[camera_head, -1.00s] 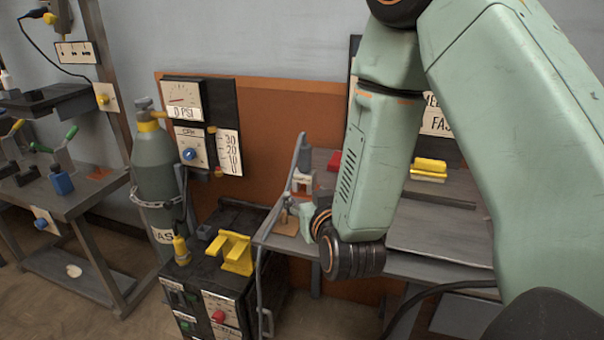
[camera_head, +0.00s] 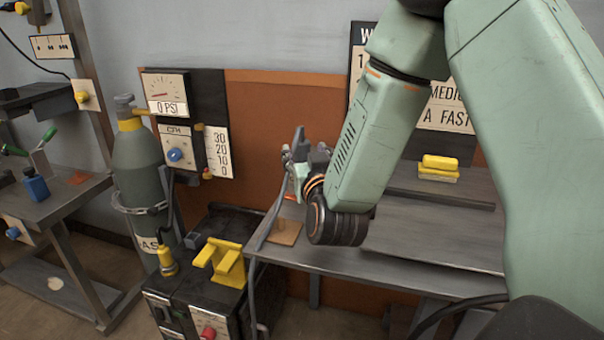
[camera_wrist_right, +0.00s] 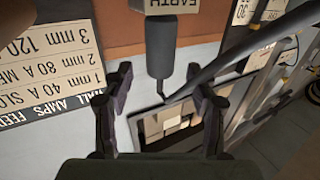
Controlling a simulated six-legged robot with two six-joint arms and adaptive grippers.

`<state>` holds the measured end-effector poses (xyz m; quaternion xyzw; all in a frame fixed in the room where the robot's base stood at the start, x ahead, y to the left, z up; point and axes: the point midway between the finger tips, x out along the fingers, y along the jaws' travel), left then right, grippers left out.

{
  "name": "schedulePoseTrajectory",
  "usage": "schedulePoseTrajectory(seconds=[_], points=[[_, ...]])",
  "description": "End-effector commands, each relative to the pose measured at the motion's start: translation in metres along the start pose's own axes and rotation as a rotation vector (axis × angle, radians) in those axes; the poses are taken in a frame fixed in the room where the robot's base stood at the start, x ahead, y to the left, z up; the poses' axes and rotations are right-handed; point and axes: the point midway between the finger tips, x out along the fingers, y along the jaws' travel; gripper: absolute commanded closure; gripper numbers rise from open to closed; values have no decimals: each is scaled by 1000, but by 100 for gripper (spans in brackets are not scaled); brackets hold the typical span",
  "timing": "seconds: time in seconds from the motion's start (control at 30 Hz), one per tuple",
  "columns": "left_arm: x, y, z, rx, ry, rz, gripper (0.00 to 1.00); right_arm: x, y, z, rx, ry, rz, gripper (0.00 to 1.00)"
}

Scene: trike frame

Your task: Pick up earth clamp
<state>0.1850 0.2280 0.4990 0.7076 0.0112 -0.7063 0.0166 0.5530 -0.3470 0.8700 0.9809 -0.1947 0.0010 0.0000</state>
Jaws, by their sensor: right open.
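The earth clamp appears to be the dark grey cylinder (camera_wrist_right: 161,60) below a pale block marked EARTH (camera_wrist_right: 174,6) in the right wrist view. A long grey bar or cable reaches its narrow end. My right gripper (camera_wrist_right: 160,84) is open there, one finger on each side of the narrow end, with a visible gap and nothing gripped. In the head view, my right gripper (camera_head: 303,153) is over the workbench's left end, beside a grey upright piece; the clamp is largely hidden and contact cannot be told. My left gripper is not in view.
The grey workbench (camera_head: 420,238) carries a yellow block (camera_head: 438,168) at the back. A black machine with a yellow bracket (camera_head: 222,262) stands at its left. A gas cylinder (camera_head: 138,165) and gauge panel (camera_head: 165,95) are farther left. The bench middle is clear.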

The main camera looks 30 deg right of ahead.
Motion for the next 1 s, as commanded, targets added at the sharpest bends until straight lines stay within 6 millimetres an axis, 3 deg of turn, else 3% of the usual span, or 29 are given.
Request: schedulePoseTrajectory(seconds=[0.2,0.53,1.0], points=[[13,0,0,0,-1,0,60,31,0,3,2,3,1,42],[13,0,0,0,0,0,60,39,-1,2,0,0,0,43],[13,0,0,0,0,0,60,39,0,2,1,0,0,83]])
